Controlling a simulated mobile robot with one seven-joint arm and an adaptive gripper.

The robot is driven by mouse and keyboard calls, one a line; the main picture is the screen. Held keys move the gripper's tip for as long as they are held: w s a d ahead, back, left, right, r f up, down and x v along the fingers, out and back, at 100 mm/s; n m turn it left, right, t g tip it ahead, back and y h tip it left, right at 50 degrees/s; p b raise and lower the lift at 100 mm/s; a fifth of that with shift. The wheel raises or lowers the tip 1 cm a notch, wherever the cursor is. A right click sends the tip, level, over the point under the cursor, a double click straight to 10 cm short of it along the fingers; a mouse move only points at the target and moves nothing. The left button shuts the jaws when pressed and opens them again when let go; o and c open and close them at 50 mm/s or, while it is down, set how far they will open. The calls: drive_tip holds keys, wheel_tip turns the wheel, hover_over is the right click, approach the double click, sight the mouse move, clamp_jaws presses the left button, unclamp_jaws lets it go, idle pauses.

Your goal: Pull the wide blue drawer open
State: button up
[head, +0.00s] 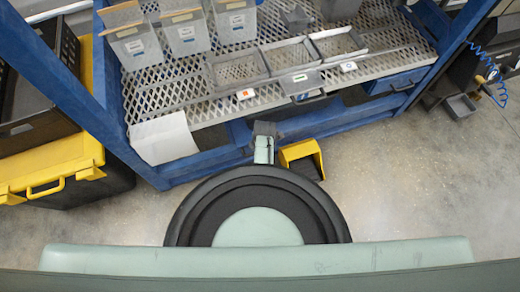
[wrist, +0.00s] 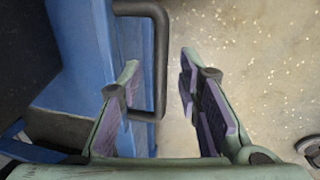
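In the wrist view, a blue drawer front (wrist: 131,50) runs up the picture with a dark bar handle (wrist: 160,62) standing out from it. My gripper (wrist: 165,85) is open, its two padded fingers on either side of the handle's line. The left finger overlaps the drawer front and the handle's lower end; I cannot tell whether it touches. The right finger is over the floor, apart from the handle. In the head view, a blue drawer (head: 385,84) with a dark handle shows under the shelf at right. My gripper cannot be made out clearly there.
A blue rack with a mesh shelf (head: 185,95) holds grey bins (head: 187,32) and shallow trays (head: 288,57). A white sheet (head: 165,138) hangs over its front edge. A yellow scoop-like bin (head: 303,158) lies on the floor. A yellow-lidded case (head: 50,170) stands left.

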clamp_jaws()
idle(0.8)
